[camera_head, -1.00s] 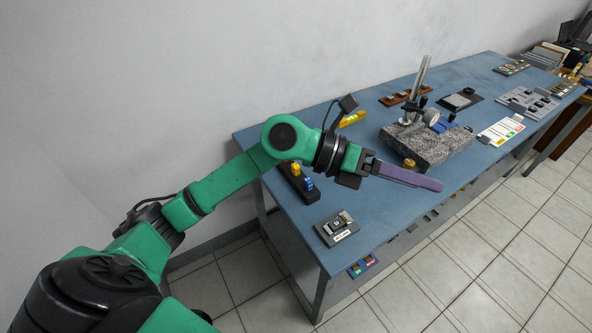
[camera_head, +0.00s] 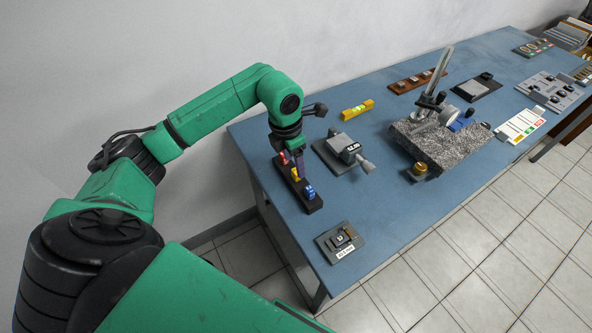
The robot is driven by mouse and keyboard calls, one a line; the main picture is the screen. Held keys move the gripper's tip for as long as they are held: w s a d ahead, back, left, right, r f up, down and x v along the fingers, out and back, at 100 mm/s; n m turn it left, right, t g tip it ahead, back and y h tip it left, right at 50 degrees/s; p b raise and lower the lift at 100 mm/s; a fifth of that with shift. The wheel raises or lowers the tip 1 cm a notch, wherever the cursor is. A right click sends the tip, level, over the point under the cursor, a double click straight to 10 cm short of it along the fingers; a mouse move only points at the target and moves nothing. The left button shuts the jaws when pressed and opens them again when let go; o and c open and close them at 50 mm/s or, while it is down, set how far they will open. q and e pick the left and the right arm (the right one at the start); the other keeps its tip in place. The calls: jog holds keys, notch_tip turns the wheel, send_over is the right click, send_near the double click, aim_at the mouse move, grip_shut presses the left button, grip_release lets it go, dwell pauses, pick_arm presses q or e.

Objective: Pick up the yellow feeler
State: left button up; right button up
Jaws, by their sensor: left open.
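The yellow feeler (camera_head: 295,174) stands in a narrow black rack (camera_head: 314,208) near the left end of the table, between a red feeler (camera_head: 284,157) and a blue feeler (camera_head: 309,192). The gripper is open. I cannot tell whether the fingers touch the feeler or stand on both sides of it. My right gripper is not in view.
A small grey block on a plate (camera_head: 341,241) is near the front edge. A granite stand (camera_head: 445,145) is further right.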

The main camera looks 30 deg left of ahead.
aim_at(294, 172)
pick_arm(q)
jog(key=f, duration=0.1)
jog(key=w+f, duration=0.1)
jog(key=p, duration=0.1)
jog(key=shift+w+a+f, duration=0.25)
jog(key=shift+a+f, duration=0.05)
jog(key=shift+f, duration=0.1)
jog(key=f, duration=0.1)
jog(key=f+p, duration=0.1)
jog(key=f, duration=0.1)
jog(key=shift+w+f+p, duration=0.2)
jog(key=shift+w+p, duration=0.1)
jog(key=shift+w, duration=0.05)
jog(key=shift+s+d+f, duration=0.1)
jog(key=shift+d+f, duration=0.05)
jog(key=shift+f, duration=0.15)
jog(key=shift+s, duration=0.1)
jog(key=c, duration=0.4)
jog(key=shift+f, duration=0.1)
grip_shut()
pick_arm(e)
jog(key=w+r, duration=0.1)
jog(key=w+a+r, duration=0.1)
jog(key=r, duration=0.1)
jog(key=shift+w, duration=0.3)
